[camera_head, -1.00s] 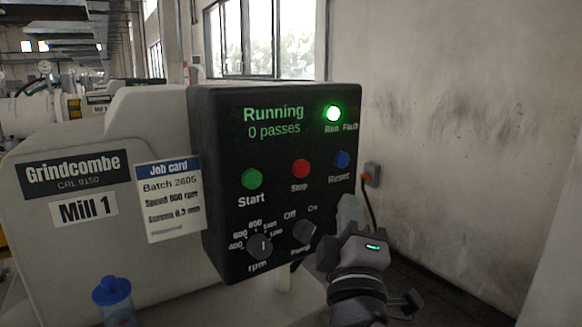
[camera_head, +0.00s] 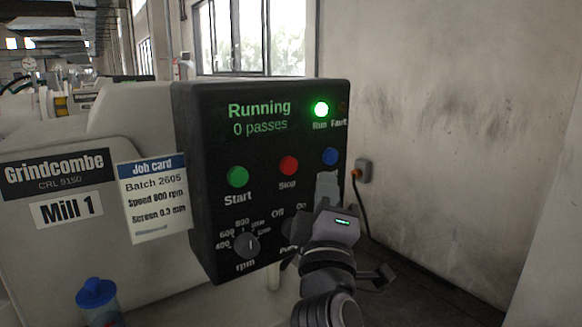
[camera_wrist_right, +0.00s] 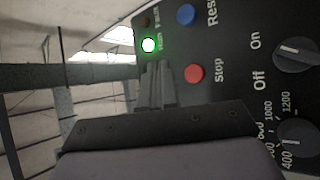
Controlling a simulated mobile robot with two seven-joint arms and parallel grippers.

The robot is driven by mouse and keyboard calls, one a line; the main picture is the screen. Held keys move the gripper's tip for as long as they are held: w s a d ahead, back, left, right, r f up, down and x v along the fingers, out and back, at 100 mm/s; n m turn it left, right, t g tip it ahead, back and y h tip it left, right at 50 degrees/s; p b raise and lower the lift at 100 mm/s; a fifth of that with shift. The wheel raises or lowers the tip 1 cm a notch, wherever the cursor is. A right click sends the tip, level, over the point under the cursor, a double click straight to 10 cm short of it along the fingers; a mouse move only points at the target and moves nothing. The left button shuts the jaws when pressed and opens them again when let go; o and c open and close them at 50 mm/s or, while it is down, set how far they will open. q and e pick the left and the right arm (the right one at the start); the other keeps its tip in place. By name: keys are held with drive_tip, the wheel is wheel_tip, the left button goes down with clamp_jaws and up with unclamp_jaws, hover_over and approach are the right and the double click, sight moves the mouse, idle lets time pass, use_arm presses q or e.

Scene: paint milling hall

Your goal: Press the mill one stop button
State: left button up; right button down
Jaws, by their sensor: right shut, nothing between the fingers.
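The black control panel (camera_head: 210,130) of Mill 1 reads "Running, 0 passes" with its green Run lamp (camera_head: 321,109) lit. The red Stop button (camera_head: 288,166) is between the green Start button (camera_head: 238,177) and the blue Reset button (camera_head: 330,156). My right gripper (camera_head: 327,180) is shut and empty, in front of the panel's right side, just right of and below Stop. It covers the Reset label and the pump knob. In the right wrist view the fingers (camera_wrist_right: 157,85) show left of the red Stop button (camera_wrist_right: 194,74), apart from it in the picture. My left gripper is out of view.
The rpm knob (camera_head: 246,245) is low on the panel. A job card (camera_head: 154,198) reading 800 rpm is on the mill body left of the panel. A blue-capped bottle (camera_head: 97,300) stands at lower left. A wall socket (camera_head: 363,170) with a cable is at right.

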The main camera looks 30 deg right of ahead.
sight(289, 166)
drive_tip(key=shift+w+a+b, duration=0.2)
drive_tip(key=shift+w+b, duration=0.2)
drive_tip(key=shift+w, duration=2.6)
drive_tip(key=shift+w, duration=0.1)
drive_tip(key=shift+w, duration=0.3)
drive_tip(key=shift+w+a+b, duration=0.1)
drive_tip(key=shift+w+b, duration=0.2)
drive_tip(key=shift+w, duration=0.15)
drive_tip(key=shift+s, duration=0.1)
idle(0.5)
drive_tip(key=shift+s, duration=0.75)
drive_tip(key=shift+s, duration=0.1)
